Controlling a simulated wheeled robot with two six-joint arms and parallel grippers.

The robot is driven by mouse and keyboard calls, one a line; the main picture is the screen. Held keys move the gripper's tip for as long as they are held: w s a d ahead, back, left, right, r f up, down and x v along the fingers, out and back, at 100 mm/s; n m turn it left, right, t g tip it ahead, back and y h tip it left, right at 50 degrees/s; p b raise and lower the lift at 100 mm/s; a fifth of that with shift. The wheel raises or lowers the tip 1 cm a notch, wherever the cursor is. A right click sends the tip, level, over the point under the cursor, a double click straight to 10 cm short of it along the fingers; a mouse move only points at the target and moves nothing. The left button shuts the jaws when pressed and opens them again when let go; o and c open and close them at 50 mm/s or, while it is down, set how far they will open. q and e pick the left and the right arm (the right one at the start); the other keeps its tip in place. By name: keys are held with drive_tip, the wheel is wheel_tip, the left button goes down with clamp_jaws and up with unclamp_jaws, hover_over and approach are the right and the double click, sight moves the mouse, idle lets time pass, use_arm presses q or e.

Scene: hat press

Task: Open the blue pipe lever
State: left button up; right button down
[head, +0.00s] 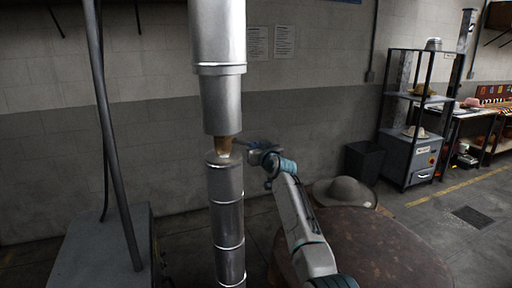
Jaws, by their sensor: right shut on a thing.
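A thick silver vertical pipe (227,195) stands left of centre, with a brass-coloured narrow section (223,146) in a gap in it. A small dark bluish bar, the blue pipe lever (242,142), sticks out to the right from this section. My right gripper (256,150) is at the bar's outer end, just right of the pipe, and is shut on it. The gripper hides most of the lever, so its exact angle is hard to tell. My left gripper is not in view.
A round brown table (390,250) with a grey hat (343,192) stands right of my right arm. A dark slanted pole (113,150) rises from a grey block (95,255) at left. A shelf unit (412,115) and a dark bin (364,161) stand farther back.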

drive_tip(key=shift+w+a+r+g+h+p, duration=0.25)
drive_tip(key=shift+r+g+p, duration=0.65)
drive_tip(key=shift+p, duration=1.25)
drive_tip(key=shift+w+d+r+g+h+p, duration=0.25)
drive_tip(key=shift+r+g+p, duration=0.6)
drive_tip(key=shift+p, duration=1.3)
drive_tip(key=shift+a+r+g+h+p, duration=0.15)
drive_tip(key=shift+r+g+h+p, duration=0.25)
drive_tip(key=shift+g, duration=0.35)
drive_tip(key=shift+w+r+g, duration=0.2)
drive_tip(key=shift+w+g, duration=0.05)
drive_tip(key=shift+g, duration=0.35)
drive_tip(key=shift+w+a+r+g, duration=0.1)
drive_tip(key=shift+g, duration=0.2)
drive_tip(key=c, duration=1.5)
unclamp_jaws()
drive_tip(key=shift+r, duration=0.1)
